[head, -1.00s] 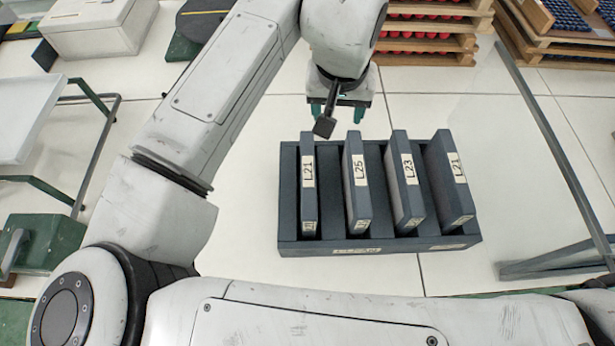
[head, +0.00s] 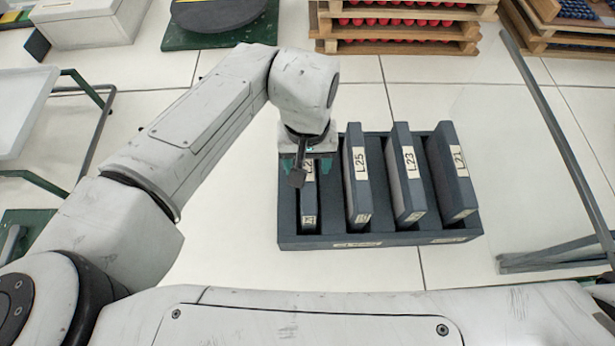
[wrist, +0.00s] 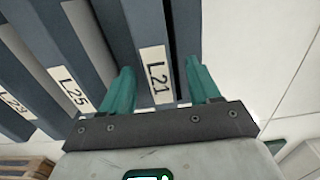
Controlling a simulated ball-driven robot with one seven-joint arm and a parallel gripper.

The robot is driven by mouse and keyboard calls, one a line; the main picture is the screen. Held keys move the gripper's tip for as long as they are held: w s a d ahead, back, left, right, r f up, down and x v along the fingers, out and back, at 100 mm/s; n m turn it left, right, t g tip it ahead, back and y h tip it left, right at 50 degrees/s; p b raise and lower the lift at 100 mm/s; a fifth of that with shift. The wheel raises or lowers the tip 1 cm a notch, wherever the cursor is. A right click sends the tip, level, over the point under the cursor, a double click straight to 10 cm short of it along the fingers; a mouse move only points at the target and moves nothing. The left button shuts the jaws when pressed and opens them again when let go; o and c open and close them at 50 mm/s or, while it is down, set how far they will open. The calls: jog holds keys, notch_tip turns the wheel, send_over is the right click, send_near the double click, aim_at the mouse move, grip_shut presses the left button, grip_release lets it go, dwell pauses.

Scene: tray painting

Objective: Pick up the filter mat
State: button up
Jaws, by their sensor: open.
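Several dark upright slab-like filter mats stand in a dark slotted crate (head: 290,242). The leftmost mat, labelled L21 (head: 308,209), is partly hidden behind my gripper (head: 306,168) in the head view. Beside it stand mats labelled L25 (head: 358,190), L23 (head: 408,190) and another L21 (head: 452,178). In the wrist view, the teal fingers of my gripper (wrist: 160,66) are open on either side of the left mat's L21 label (wrist: 158,76). I cannot tell whether the fingers touch that mat. The L25 (wrist: 72,88) and L23 (wrist: 14,102) labels lie to the left.
Pallets of red items (head: 400,38) stand behind the crate. A dark metal frame (head: 560,130) leans at the right. A metal frame with a pale tray (head: 25,110) is at the left. Pale tiled floor lies clear around the crate.

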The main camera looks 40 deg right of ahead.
jog(key=shift+f, duration=1.45)
jog(key=shift+c, duration=0.2)
jog(key=c, duration=0.8)
